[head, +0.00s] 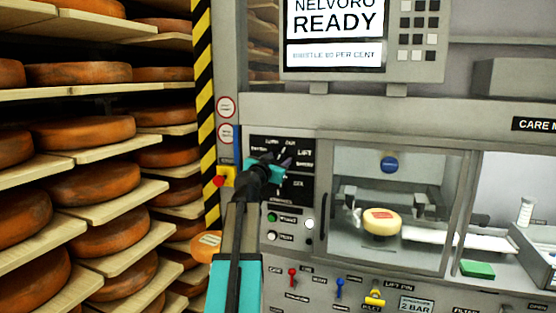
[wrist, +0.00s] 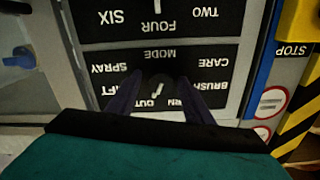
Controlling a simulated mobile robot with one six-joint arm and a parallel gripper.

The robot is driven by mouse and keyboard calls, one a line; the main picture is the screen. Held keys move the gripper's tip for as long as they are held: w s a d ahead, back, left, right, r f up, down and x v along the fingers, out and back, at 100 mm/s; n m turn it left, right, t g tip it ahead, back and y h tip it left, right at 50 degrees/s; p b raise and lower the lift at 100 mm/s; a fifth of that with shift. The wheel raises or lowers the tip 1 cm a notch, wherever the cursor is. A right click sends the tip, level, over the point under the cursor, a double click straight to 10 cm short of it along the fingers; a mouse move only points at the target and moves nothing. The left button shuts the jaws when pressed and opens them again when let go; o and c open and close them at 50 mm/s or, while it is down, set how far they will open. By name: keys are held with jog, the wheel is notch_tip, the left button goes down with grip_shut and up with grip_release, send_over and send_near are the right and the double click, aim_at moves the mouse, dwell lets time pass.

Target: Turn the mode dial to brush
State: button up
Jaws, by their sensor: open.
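The mode dial (wrist: 158,86) is a dark round knob with a white mark, on a black panel (wrist: 215,60) whose lettering appears upside down in the wrist view. Around it are the words BRUSH (wrist: 209,88), CARE, SPRAY, LIFT, TURN and OUT. The white mark points roughly toward the OUT and TURN side; its exact setting is hard to tell. My gripper (wrist: 158,82) is open, with one finger on each side of the dial; I cannot tell whether they touch it. In the head view my gripper (head: 285,162) covers the dial and part of the panel.
A second dial panel marked TWO, FOUR, SIX (wrist: 150,14) adjoins the mode panel. A red and yellow stop button (head: 221,180) is close left of my gripper. A glazed chamber (head: 390,205) with a cheese wheel (head: 381,222) is at right; cheese shelves (head: 110,157) stand at left.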

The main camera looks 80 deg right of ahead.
jog(key=shift+c, duration=0.4)
jog(key=c, duration=0.9)
jog(key=shift+d, duration=0.25)
jog(key=shift+c, duration=0.2)
jog(key=shift+f, duration=0.2)
jog(key=shift+a, duration=0.15)
